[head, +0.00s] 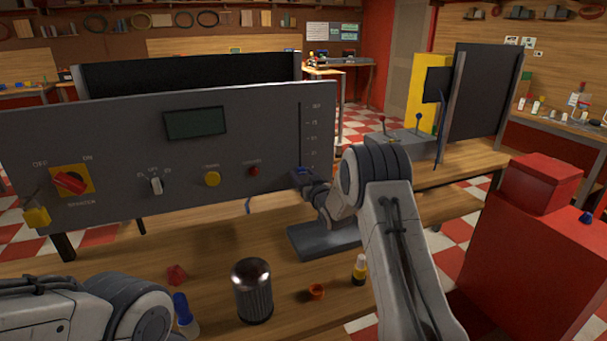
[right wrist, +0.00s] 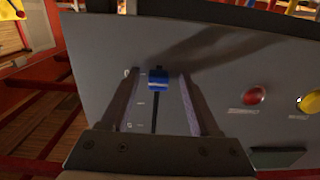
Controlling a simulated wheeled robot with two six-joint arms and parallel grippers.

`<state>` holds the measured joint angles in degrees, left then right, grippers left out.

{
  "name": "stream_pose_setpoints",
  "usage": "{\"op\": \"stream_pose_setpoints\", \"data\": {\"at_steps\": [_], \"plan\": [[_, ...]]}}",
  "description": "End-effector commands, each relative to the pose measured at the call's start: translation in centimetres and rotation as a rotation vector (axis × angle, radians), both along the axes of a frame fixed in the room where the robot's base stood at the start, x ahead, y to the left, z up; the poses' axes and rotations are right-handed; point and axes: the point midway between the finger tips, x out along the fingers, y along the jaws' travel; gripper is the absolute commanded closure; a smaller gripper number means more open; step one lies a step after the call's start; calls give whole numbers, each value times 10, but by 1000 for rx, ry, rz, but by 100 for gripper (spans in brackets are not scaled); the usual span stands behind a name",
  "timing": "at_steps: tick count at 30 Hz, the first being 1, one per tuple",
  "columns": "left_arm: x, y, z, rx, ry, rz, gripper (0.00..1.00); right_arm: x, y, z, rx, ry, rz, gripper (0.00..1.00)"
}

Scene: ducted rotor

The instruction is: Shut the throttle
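The throttle is a slider with a blue knob (right wrist: 158,78) in a dark vertical slot (head: 300,130) at the right end of the grey panel (head: 110,125). A printed scale runs beside the slot. In the right wrist view, which is turned over, the knob sits at the slot's low end, with the slot running away from it. My right gripper (head: 303,178) is at the slot's lower end in the head view and partly hides the knob. The right wrist view shows its two fingers (right wrist: 160,80) apart, one on each side of the knob, with gaps. My left gripper is out of view.
The panel also has a red rotary switch (head: 70,182), a selector (head: 156,186), a yellow button (head: 212,179), a red button (head: 254,170) and a screen (head: 195,122). A dark ribbed cylinder (head: 253,292) and small items stand on the bench. A red cabinet (head: 530,250) is at right.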

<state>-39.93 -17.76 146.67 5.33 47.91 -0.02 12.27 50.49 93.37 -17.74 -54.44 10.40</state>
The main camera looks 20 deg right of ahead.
Motion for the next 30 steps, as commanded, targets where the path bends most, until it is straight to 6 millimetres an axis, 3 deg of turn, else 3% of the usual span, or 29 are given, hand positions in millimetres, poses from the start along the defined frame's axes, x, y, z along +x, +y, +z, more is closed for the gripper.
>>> {"op": "stream_pose_setpoints", "data": {"at_steps": [8, 13, 24, 30], "plan": [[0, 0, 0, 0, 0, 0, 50, 0, -1, 4, -1, -9, -2, 38], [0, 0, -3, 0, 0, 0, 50, -9, -2, 4, -1, -10, -3, 38], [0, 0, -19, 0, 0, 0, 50, -74, -4, 3, 0, -8, -3, 38], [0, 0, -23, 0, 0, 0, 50, -98, -4, 3, -1, -7, -1, 38]]}}
